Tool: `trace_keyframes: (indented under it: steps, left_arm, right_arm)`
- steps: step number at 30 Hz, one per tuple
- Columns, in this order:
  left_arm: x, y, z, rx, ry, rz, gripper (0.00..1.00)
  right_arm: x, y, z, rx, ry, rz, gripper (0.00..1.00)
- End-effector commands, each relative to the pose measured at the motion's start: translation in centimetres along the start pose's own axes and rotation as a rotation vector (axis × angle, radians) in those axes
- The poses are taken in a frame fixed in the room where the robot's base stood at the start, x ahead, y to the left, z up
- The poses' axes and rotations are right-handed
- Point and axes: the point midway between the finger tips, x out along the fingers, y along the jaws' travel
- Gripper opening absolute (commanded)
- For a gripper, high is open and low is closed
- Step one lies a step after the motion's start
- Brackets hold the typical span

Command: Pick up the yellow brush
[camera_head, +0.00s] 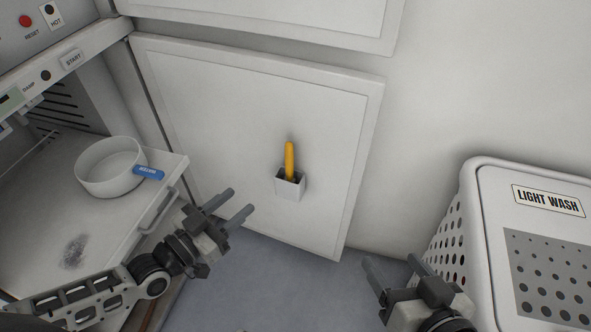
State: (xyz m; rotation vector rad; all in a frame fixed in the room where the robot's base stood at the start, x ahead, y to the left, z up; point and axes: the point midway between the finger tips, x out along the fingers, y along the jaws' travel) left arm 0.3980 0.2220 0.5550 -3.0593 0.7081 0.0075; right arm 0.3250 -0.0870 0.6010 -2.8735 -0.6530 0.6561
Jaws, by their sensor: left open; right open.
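The yellow brush (290,158) stands upright in a small white holder (289,190) on the front of a white panel. Only its yellow handle shows; its lower end is hidden inside the holder. My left gripper (239,204) is open and empty, to the left of the holder and a little lower in the picture. My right gripper (392,266) is open and empty, lower and to the right of the holder, beside the laundry basket. Neither gripper touches the brush.
A white laundry basket (460,210) labelled "LIGHT WASH" stands at the right. At the left, an open machine door (125,215) bears a white bowl (85,180) and a blue tag (148,172). Grey floor (290,285) is clear between my grippers.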

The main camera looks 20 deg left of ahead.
Motion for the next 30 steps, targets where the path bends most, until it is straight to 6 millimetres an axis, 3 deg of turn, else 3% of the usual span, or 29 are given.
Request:
trace_keyframes:
  steps: [15, 23, 30]
  left_arm:
    - [9.3, -0.2, 0.0, -0.001, 0.007, -0.002, 0.44]
    - [11.2, -0.3, -0.1, -0.001, 0.005, -0.001, 0.44]
    - [14.7, -0.9, -0.5, -0.001, 0.006, -0.001, 0.44]
  right_arm:
    - [-0.2, -0.9, -1.0, 0.029, 0.103, -0.044, 0.67]
    - [-0.1, -1.0, -1.1, 0.049, 0.117, -0.056, 0.67]
    - [0.2, -1.3, -1.0, 0.101, 0.142, -0.087, 0.67]
